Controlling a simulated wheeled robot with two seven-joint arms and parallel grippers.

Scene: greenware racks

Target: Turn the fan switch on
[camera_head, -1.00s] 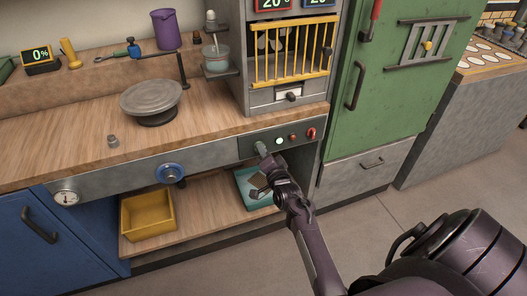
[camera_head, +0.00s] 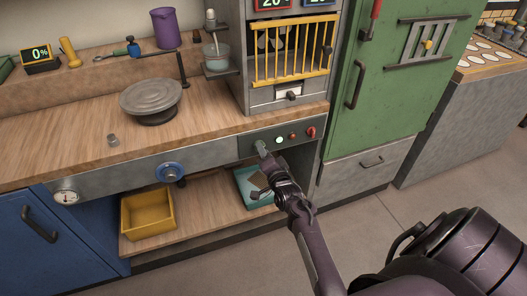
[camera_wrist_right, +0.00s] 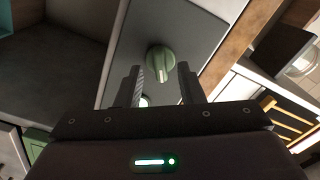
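A grey control panel (camera_head: 290,138) sits under the counter's right end. It carries a green knob (camera_wrist_right: 160,62), a lit green lamp (camera_head: 279,141), a small orange lamp (camera_head: 293,137) and a red switch (camera_head: 311,132). I cannot read which one is the fan switch. My right gripper (camera_head: 261,153) is at the panel's left end, over the green knob. In the right wrist view the gripper (camera_wrist_right: 160,78) is open, with the green knob between and just beyond its fingertips; I see no grip on it. My left gripper is not in view.
A fan cage with yellow bars (camera_head: 288,52) stands above the panel. A blue knob (camera_head: 170,172) is on the panel further left. Below are a yellow bin (camera_head: 147,213) and a teal tray (camera_head: 241,186). A green cabinet (camera_head: 400,90) stands to the right.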

